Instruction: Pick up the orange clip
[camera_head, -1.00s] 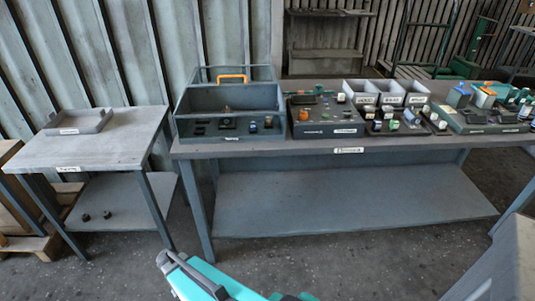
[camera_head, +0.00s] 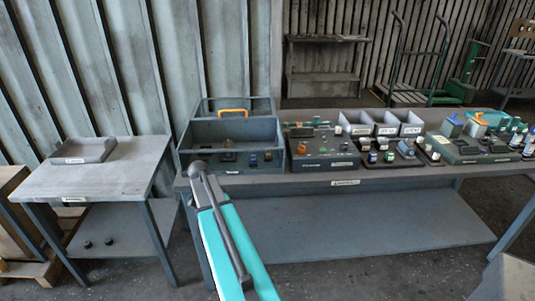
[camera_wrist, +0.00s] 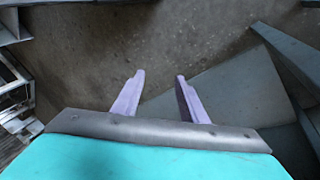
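I cannot pick out the orange clip for certain. A small orange piece (camera_head: 477,117) shows among the parts at the right end of the long workbench (camera_head: 300,188) in the head view; it is too small to tell what it is. The wrist view shows no orange thing. My gripper (camera_wrist: 160,76) is open and empty in the wrist view, its two pale purple fingers apart above the floor. In the head view my turquoise arm rises in front of the workbench, and the gripper fingers cannot be made out.
A grey open box with an orange handle (camera_head: 233,112) stands on the bench's left part. Several white bins (camera_head: 385,130) and small parts crowd its middle and right. A side table (camera_head: 100,178) with a shallow tray (camera_head: 84,150) stands at left. Floor shows between them.

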